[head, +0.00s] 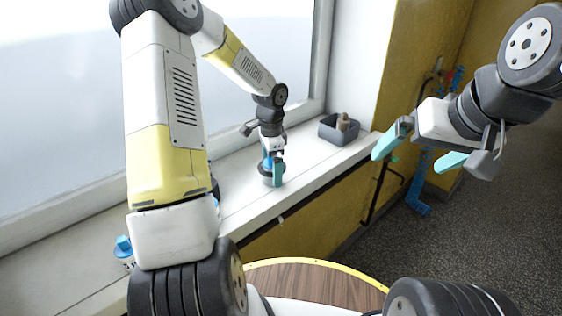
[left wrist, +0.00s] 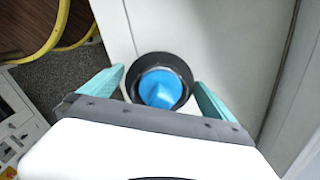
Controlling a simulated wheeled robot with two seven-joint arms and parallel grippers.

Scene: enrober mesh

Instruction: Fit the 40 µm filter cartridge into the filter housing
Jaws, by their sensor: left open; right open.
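A blue-topped piece, apparently a filter cartridge (left wrist: 161,88), sits inside a dark round ring, apparently the filter housing (left wrist: 143,66), in the left wrist view. I cannot tell how deep it sits. In the head view the blue part (head: 267,160) and dark base (head: 266,172) are on the sill, partly hidden by my left gripper (head: 273,174). That gripper is open, its fingers (left wrist: 160,76) on either side of the ring. A white, blue-topped cartridge (head: 124,251) with an unreadable label stands at lower left. My right gripper (head: 422,150) is open and empty, away from the sill.
A grey bin (head: 328,133) with a pale brown object (head: 343,122) stands farther along the white sill (head: 240,212). Something dark and blue is mostly hidden behind my left arm. A round wooden table (head: 312,284) with a yellow edge lies below. Blue pipework (head: 417,185) stands at right.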

